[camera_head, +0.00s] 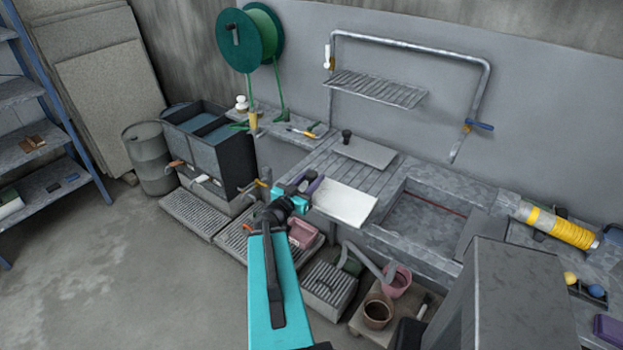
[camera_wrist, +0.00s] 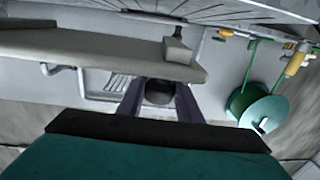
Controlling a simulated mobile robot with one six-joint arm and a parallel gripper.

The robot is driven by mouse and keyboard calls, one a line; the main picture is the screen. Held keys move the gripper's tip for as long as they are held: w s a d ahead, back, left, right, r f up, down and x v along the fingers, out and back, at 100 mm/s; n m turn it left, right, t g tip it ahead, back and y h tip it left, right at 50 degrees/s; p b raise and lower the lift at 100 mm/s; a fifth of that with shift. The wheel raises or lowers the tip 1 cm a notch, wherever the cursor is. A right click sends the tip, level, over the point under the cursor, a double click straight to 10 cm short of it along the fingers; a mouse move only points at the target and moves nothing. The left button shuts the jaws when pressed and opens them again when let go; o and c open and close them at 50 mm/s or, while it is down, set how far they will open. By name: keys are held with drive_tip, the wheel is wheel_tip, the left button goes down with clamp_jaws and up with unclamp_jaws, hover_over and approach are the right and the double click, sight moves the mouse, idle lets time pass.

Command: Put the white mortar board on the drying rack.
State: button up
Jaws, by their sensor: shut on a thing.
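The white mortar board (camera_head: 345,201) is a pale flat plate over the front of the ribbed counter, left of the sink. My gripper (camera_head: 312,187) is at its left edge and shut on it. In the wrist view the board (camera_wrist: 85,52) spans the left, with a small block-like handle, and my gripper's fingers (camera_wrist: 159,100) show below it. The head view does not show clearly whether the board touches the counter. The slatted metal drying rack (camera_head: 378,88) hangs on the back wall, up and right of my gripper. It looks empty. Part of it shows behind the board in the wrist view (camera_wrist: 118,84).
A bent pipe (camera_head: 415,47) frames the rack. A green hose reel (camera_head: 250,38) stands at the left, a sink (camera_head: 420,220) at the right. The wall before the rack looks clear.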

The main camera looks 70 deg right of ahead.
drive_tip(key=w+a+n+t+b, duration=0.2)
drive_tip(key=w+a+n+t, duration=0.15)
drive_tip(key=w+a, duration=1.1)
drive_tip(key=w+a+n+t+b, duration=0.2)
drive_tip(key=w+a+t, duration=0.3)
drive_tip(key=w+a, duration=1)
drive_tip(key=w+a+n+t+y+b, duration=0.1)
drive_tip(key=w+a, duration=0.3)
drive_tip(key=a, duration=0.8)
drive_tip(key=w+a+n+t+y+b, duration=0.1)
drive_tip(key=w+a+n+t, duration=0.1)
drive_tip(key=a, duration=1)
drive_tip(key=w+a+n+t+y+b, duration=0.1)
drive_tip(key=w+a, duration=0.4)
drive_tip(key=a, duration=0.7)
drive_tip(key=shift+w+n+t+b, duration=0.35)
drive_tip(key=shift+t+b, duration=0.25)
drive_tip(key=shift+t, duration=0.55)
drive_tip(key=shift+a+y, duration=0.1)
drive_tip(key=shift+y, duration=0.2)
